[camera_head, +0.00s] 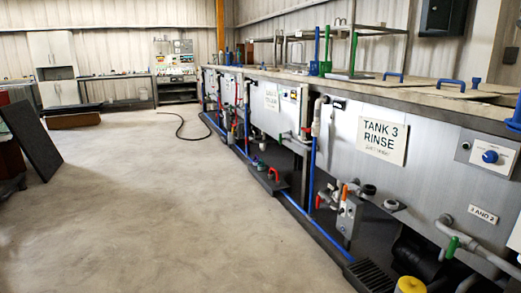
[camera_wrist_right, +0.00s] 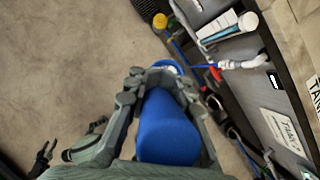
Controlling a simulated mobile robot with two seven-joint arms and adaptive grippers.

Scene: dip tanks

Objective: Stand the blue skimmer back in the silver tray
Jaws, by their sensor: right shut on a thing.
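My right gripper (camera_wrist_right: 160,78) is shut on a blue thing (camera_wrist_right: 168,130), which looks like the blue skimmer. Its broad blue part fills the space between the fingers, and a bit of blue and white shows just beyond the fingertips. The rest of it is hidden. In the right wrist view it is held in the air, with the floor and the tank fronts behind it. A dark forked shape at the lower left of that view may be my left gripper (camera_wrist_right: 42,157); its jaws are not clear. I cannot make out the silver tray in either view.
The tank line (camera_head: 380,90) runs along the right, with lids, blue handles and upright blue and green tools on top. Pipes, valves and a yellow-capped thing (camera_head: 410,285) stick out below. A dark panel (camera_head: 30,140) leans at the left.

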